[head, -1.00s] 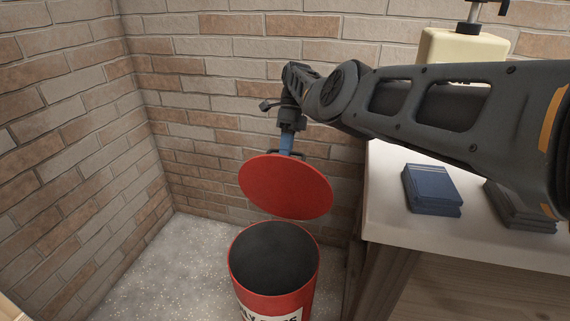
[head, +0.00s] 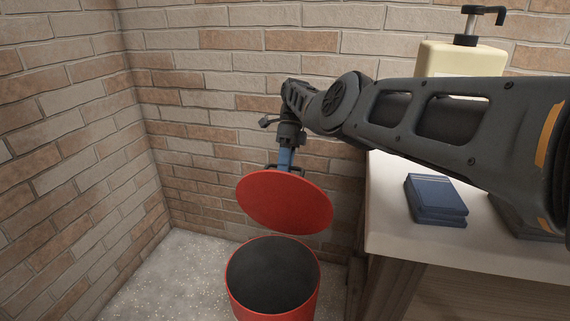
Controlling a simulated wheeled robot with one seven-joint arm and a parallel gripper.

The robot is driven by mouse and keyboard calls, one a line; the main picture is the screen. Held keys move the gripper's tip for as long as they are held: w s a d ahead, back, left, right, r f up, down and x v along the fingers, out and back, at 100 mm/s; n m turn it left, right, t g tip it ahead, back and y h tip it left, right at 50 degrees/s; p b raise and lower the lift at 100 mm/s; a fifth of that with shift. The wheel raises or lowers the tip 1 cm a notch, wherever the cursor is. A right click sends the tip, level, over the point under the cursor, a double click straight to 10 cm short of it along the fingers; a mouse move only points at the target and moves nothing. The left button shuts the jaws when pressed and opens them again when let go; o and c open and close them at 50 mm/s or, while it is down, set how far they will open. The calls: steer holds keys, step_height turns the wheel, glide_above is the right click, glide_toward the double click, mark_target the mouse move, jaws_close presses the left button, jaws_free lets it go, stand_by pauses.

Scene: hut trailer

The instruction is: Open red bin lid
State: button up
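The red bin (head: 236,296) stands on the floor near the brick corner, and its dark inside shows. Its round red lid (head: 285,202) is up above the opening, tilted, with its flat face toward me. A gap shows between the lid and the bin rim. My gripper (head: 284,168) is at the lid's upper back edge, pointing down from my arm. Its fingertips are mostly hidden behind the lid, and a dark handle-like piece shows beside them. I cannot tell whether the fingers are closed on it.
A white-topped counter (head: 391,234) is at the right, with folded blue cloths (head: 436,196), dark folded cloths (head: 520,214) and a cream pump bottle (head: 438,60). Brick walls (head: 60,150) close off the left and back. Speckled floor (head: 170,270) is free left of the bin.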

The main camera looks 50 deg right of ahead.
steer(key=shift+d+r, duration=0.1)
steer(key=shift+r, duration=0.05)
stand_by(0.4)
steer(key=s+d+r+p, duration=0.7)
steer(key=s+r+p, duration=0.2)
steer(key=p, duration=0.9)
steer(key=shift+s+r, duration=0.2)
steer(key=shift+r, duration=0.7)
